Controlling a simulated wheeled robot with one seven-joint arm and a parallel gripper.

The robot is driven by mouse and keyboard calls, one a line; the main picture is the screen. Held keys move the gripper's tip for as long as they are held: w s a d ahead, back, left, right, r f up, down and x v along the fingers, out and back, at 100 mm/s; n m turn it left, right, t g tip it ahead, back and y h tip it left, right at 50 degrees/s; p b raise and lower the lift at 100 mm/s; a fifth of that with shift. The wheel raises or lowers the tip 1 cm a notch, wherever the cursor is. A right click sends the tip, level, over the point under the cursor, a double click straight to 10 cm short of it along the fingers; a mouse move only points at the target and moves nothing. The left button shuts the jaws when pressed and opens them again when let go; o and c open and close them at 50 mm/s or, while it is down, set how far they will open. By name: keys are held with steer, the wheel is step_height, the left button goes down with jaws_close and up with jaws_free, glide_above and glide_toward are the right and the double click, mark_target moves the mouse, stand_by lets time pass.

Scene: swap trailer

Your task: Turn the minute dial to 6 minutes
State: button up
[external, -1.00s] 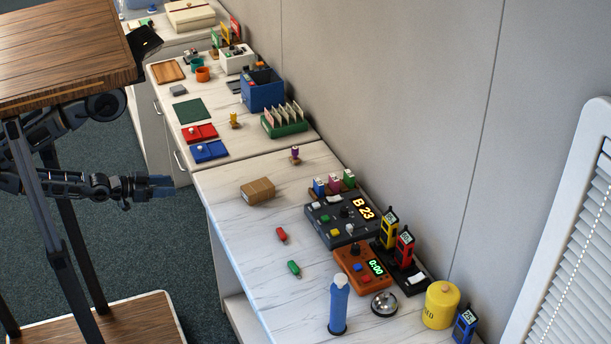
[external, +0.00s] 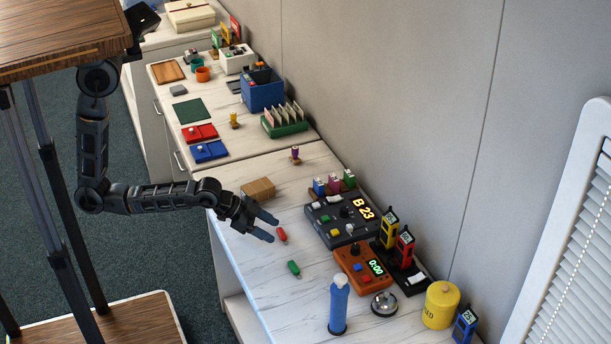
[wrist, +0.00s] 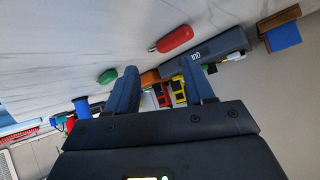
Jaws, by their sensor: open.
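The orange timer box (external: 361,267) sits on the counter with a green display reading 0:00, a black dial (external: 355,249) at its back left, and a blue and a red button. My gripper (external: 270,228) is open and empty, above the counter beside the red capsule-shaped piece (external: 282,234), up and left of the timer. In the wrist view my two fingers (wrist: 163,92) are apart, and a part of the orange box (wrist: 150,78) shows between them. The dial cannot be made out in the wrist view.
A dark console (external: 338,219) reading B 23 stands behind the timer. A green piece (external: 293,268), a blue bottle (external: 338,306), a bell (external: 384,304) and a yellow canister (external: 440,305) are nearby. Yellow and red devices (external: 403,248) stand right of the timer. A cardboard box (external: 258,189) lies behind my gripper.

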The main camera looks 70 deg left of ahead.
mark_target(355, 246)
steer(key=w+d+g, duration=0.1)
steer(key=w+d, duration=0.2)
steer(key=w+d+g, duration=0.1)
steer(key=w+d, duration=0.1)
steer(key=d, duration=0.1)
steer(key=w+d+r+n, duration=0.1)
steer(key=w+d, duration=0.2)
steer(key=d, duration=0.1)
steer(key=shift+w+g, duration=0.3)
steer(key=shift+g, duration=0.1)
steer(key=w+d+r+n+g+y, duration=0.2)
steer(key=w+d+r+y, duration=0.1)
steer(key=w+d+r, duration=0.4)
steer(key=shift+w+a+x, duration=0.1)
steer(key=shift+x, duration=1.1)
steer(key=shift+w+a+x, duration=0.1)
steer(key=shift+w+x, duration=0.05)
steer(key=shift+x, duration=1.05)
steer(key=shift+w+a+x, duration=0.1)
steer(key=shift+a+x, duration=0.05)
steer(key=shift+x, duration=1.05)
steer(key=shift+r, duration=0.1)
jaws_close()
